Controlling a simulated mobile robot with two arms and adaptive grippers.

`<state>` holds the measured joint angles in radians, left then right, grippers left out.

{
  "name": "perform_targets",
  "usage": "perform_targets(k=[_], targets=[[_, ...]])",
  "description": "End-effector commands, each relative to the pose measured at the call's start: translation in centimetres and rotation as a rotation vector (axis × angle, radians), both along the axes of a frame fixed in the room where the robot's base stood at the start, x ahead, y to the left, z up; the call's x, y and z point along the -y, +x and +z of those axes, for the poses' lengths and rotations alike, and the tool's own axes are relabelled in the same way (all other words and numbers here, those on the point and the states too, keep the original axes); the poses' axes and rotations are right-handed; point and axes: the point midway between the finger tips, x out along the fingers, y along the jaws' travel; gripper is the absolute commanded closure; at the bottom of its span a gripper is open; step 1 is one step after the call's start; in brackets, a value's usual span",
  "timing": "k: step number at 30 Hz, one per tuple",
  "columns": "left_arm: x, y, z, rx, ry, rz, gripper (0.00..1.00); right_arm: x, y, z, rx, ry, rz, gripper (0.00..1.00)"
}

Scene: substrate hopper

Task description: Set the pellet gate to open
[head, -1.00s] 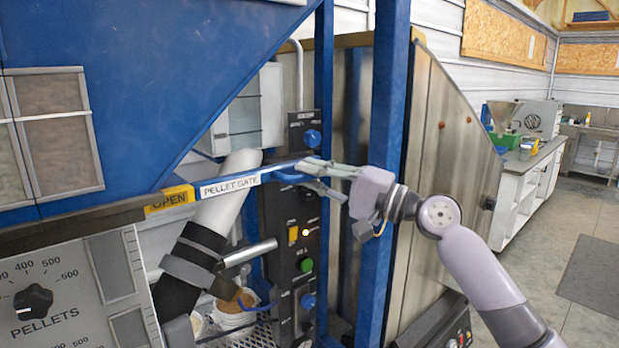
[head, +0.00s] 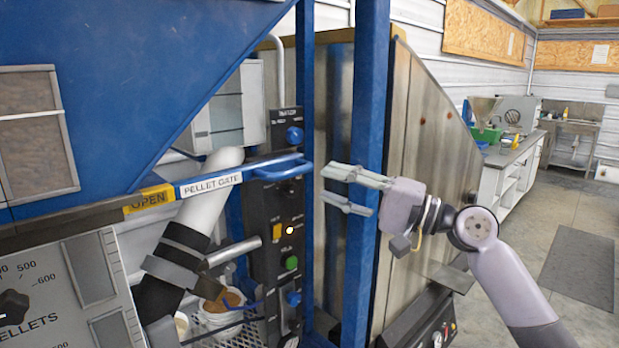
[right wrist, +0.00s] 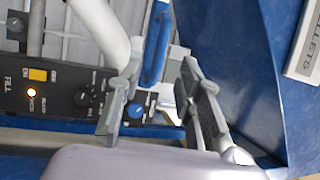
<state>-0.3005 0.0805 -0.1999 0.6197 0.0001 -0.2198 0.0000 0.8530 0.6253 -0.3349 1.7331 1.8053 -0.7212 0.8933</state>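The pellet gate is a flat blue bar with a white PELLET GATE label (head: 211,184) and a blue loop handle (head: 285,172) at its right end. It sticks out under the hopper, with a yellow OPEN label (head: 149,199) at its left. My right gripper (head: 328,186) is open and empty, just right of the handle and apart from it in the head view. In the right wrist view the blue handle (right wrist: 156,45) shows ahead, between the spread fingers (right wrist: 157,75). My left gripper is not in view.
A black control panel (head: 276,225) with knobs and buttons stands behind the handle. A blue post (head: 367,100) and a steel cabinet (head: 420,150) are close behind my right gripper. A pale pipe (head: 210,200) slants below the bar. Open floor lies at the far right.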

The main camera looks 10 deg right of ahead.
Motion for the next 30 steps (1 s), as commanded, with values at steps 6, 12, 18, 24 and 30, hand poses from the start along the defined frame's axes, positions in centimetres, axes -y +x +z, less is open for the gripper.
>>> perform_targets(k=[6,12,18,24,30], targets=[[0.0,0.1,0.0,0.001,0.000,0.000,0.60,2.6,-1.6,-0.6,0.000,-0.002,0.000,0.67],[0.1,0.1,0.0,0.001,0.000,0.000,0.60,3.1,-2.0,-0.6,0.000,-0.002,0.001,0.67],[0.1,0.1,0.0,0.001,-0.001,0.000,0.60,3.1,-2.0,-0.7,0.000,-0.002,0.001,0.67],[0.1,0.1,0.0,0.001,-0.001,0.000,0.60,4.2,0.8,-4.3,-0.027,-0.024,-0.077,0.67],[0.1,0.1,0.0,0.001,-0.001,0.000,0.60,7.5,6.6,-16.8,-0.103,-0.151,-0.292,0.67]])
